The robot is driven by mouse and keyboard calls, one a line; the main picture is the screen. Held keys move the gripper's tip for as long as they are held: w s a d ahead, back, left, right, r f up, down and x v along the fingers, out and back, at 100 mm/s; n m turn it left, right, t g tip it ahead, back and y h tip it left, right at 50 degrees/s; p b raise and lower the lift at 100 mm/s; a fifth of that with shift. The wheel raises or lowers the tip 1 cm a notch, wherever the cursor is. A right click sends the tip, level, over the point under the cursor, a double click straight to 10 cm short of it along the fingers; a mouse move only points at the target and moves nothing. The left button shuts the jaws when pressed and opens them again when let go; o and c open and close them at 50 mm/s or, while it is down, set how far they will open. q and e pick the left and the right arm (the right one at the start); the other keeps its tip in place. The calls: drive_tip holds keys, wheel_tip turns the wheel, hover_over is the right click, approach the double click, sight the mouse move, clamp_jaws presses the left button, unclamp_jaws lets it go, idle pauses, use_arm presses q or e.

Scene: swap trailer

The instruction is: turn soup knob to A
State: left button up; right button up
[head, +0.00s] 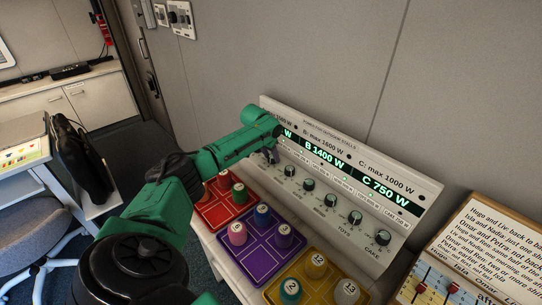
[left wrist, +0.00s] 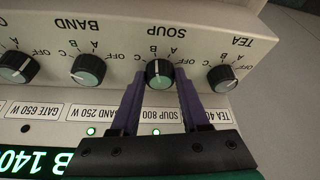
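The soup knob (left wrist: 158,73) is a dark knob with a pale green face in the left wrist view, which shows the panel upside down. Its white pointer mark appears to face the B label. My left gripper (left wrist: 160,80) is open, with one purple finger on each side of the knob; a narrow gap seems to show on both sides. In the head view my left gripper (head: 270,155) is at the left part of the sloped panel (head: 345,178), and the soup knob is hidden by my arm. My right gripper is not in view.
Neighbouring knobs, tea (left wrist: 222,78) and band (left wrist: 88,70), sit close on both sides. The display (head: 325,155) reads B 1400 W and C 750 W. Red, purple (head: 262,268) and yellow trays with numbered pegs lie before the panel. A sign (head: 495,240) stands at right.

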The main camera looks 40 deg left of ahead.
use_arm(q)
clamp_jaws()
drive_tip(key=shift+a+m+h, duration=0.1)
drive_tip(key=shift+m+h, duration=0.3)
drive_tip(key=shift+m, duration=0.6)
drive_tip(key=shift+f+m+h+b, duration=0.15)
drive_tip(key=shift+m+h+b, duration=0.15)
drive_tip(key=shift+m+b, duration=0.45)
drive_tip(key=m+b, duration=0.1)
drive_tip(key=b, duration=0.1)
drive_tip(key=m+h+b, duration=0.1)
drive_tip(key=m+b, duration=0.1)
drive_tip(key=shift+w+a+f+m+g, duration=0.1)
drive_tip(key=shift+a+m+g, duration=0.05)
drive_tip(key=shift+m+g, duration=0.15)
drive_tip(key=shift+r+m+h+b, duration=0.2)
drive_tip(key=shift+m+h+b, duration=0.3)
drive_tip(key=shift+b, duration=0.4)
